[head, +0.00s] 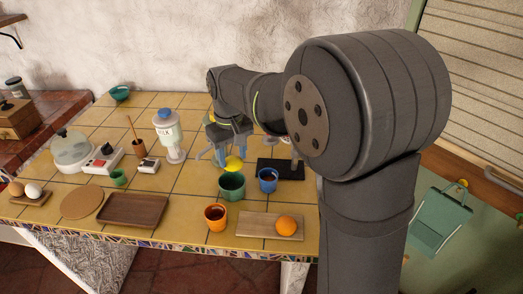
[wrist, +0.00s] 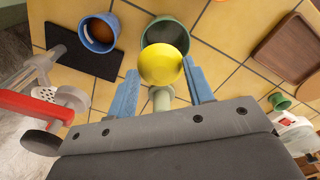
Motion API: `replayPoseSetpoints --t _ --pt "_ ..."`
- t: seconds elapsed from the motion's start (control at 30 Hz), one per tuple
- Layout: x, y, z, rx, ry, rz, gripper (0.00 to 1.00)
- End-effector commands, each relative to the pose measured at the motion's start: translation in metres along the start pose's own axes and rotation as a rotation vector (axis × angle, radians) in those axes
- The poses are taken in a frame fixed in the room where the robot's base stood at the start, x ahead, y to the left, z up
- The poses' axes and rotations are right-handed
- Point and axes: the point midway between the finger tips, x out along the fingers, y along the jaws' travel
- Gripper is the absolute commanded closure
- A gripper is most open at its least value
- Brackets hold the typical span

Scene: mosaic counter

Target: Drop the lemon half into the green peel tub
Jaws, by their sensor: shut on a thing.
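The lemon half (head: 234,164) is bright yellow and is held between the blue fingers of my gripper (head: 233,154). In the wrist view the lemon half (wrist: 160,65) sits between the two fingertips of my gripper (wrist: 160,78), which is shut on it. The green peel tub (head: 232,187) stands on the tiled counter, just in front of the held lemon half in the head view. In the wrist view the green tub (wrist: 166,21) shows its dark inside, and the lemon half overlaps its lower part. The exact height gap cannot be told.
A blue cup (head: 268,181) stands close right of the tub, near a black slab (head: 292,168). An orange cup (head: 215,217) and a wooden board (head: 257,226) with an orange (head: 286,225) are in front. A brown tray (head: 133,210) lies left; a milk bottle (head: 169,140) stands behind.

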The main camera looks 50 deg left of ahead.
Motion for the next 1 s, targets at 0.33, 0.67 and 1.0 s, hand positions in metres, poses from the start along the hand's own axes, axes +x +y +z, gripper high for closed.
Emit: replayPoseSetpoints --t 0.33,0.67,1.0 --pt "0.017 -0.009 -0.004 -0.021 -0.002 0.0 0.76" --pt "0.043 -0.008 -0.004 -0.02 -0.001 0.0 0.76" --pt "0.05 -0.008 -0.004 -0.02 0.001 0.0 0.76"
